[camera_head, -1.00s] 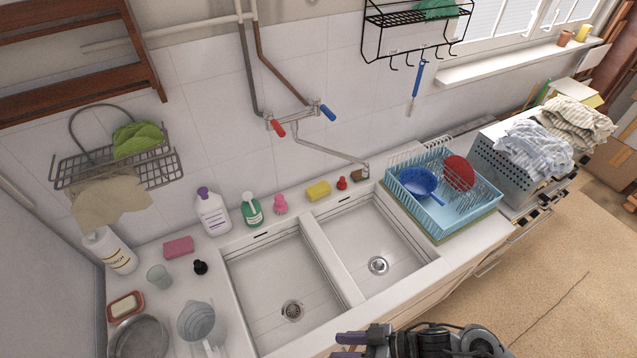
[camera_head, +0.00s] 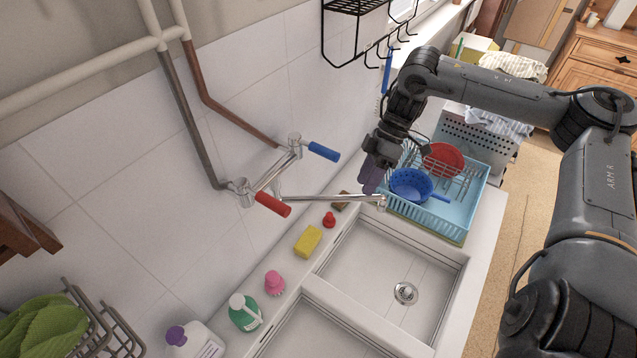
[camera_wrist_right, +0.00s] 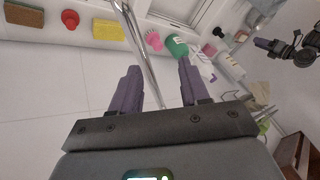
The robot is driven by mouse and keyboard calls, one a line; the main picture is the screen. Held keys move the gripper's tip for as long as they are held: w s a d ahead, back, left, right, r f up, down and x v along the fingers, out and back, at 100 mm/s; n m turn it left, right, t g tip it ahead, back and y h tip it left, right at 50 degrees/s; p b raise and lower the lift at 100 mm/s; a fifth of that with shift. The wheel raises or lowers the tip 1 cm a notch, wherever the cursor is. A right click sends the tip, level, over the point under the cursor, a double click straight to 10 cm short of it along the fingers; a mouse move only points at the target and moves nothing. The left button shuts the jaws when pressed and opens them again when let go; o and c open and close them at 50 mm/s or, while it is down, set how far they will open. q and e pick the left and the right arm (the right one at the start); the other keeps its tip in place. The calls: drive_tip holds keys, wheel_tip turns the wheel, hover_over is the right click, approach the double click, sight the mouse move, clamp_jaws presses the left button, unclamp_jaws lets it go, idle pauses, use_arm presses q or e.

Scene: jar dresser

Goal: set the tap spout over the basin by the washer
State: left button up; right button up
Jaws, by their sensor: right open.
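The wall tap has a red handle (camera_head: 272,204) and a blue handle (camera_head: 322,151). Its thin chrome spout (camera_head: 325,198) points right, with its tip at the back right corner of the right basin (camera_head: 348,262), beside the dish rack. My right gripper (camera_head: 370,176) is open, its purple fingers pointing down by the spout's outer part. In the right wrist view the spout (camera_wrist_right: 145,50) runs between the open fingers, and contact cannot be told. My left gripper (camera_wrist_right: 264,44) shows small at the upper right of that view; its jaws are unclear.
A blue dish rack (camera_head: 445,212) with a blue colander (camera_head: 410,184) and red bowl stands right of the basin. A yellow sponge (camera_head: 308,241), red stopper (camera_head: 329,220), pink brush and green bottle line the back ledge. The right basin looks empty.

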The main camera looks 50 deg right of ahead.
sight(352, 196)
wheel_tip(352, 196, up, 4)
drive_tip(key=d+t+h+b, duration=0.1)
drive_tip(key=d+h, duration=0.1)
drive_tip(key=d, duration=0.1)
drive_tip(key=x, duration=0.8)
drive_tip(key=shift+w+a, duration=0.4)
drive_tip(key=shift+a, duration=0.05)
use_arm(q)
drive_tip(key=shift+s+f, duration=0.6)
drive_tip(key=shift+f, duration=0.2)
use_arm(e)
drive_tip(key=shift+x, duration=1.1)
drive_tip(key=shift+r, duration=0.1)
clamp_jaws()
